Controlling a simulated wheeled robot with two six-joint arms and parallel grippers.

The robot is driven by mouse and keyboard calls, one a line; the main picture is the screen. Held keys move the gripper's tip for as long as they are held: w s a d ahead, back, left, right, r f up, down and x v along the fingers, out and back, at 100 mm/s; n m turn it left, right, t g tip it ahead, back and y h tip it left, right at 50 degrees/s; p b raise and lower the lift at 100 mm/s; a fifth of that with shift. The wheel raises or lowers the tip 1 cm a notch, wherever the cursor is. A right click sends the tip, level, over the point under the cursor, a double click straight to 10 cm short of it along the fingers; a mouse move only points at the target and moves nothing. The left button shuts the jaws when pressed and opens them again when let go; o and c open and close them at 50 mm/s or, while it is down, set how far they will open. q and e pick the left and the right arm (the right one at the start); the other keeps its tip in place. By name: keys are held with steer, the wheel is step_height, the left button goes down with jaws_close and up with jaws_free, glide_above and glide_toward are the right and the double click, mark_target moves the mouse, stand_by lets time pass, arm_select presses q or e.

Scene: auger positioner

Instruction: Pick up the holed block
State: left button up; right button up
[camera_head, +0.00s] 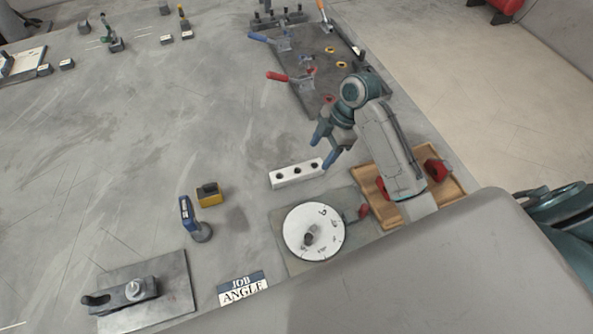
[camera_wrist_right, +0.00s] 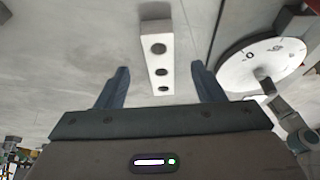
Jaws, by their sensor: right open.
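The holed block (camera_head: 297,174) is a white bar with a row of three dark holes on top. It lies flat on the grey table, just above the round dial in the head view. In the right wrist view the holed block (camera_wrist_right: 157,52) stands lengthwise between the lines of the two fingers. My right gripper (camera_head: 323,150) is open and empty, above and near the block's right end. In the right wrist view the right gripper (camera_wrist_right: 161,80) has its blue fingers apart on either side of the block's near end. My left gripper does not show.
A white dial (camera_head: 314,231) on a grey plate lies just below the block. A wooden tray (camera_head: 458,186) with red parts is to the right. A plate with clamps (camera_head: 322,62) is behind. A yellow block (camera_head: 209,195) and a blue-headed stand (camera_head: 188,213) are left.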

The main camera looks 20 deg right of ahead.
mark_target(311, 167)
steer(key=shift+s+a+f, duration=0.1)
steer(key=shift+a+f, duration=0.05)
steer(key=shift+f, duration=0.15)
steer(key=shift+a+f, duration=0.1)
steer(key=shift+f, duration=0.15)
steer(key=p+x, duration=0.1)
steer(key=x, duration=0.3)
steer(key=shift+f+p, duration=0.25)
steer(key=shift+p, duration=0.15)
steer(key=shift+f, duration=0.3)
steer(key=shift+c, duration=0.9)
jaws_close()
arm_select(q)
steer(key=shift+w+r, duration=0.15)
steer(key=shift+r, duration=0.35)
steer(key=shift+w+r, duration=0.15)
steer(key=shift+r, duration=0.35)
arm_select(e)
steer(key=shift+w, duration=0.2)
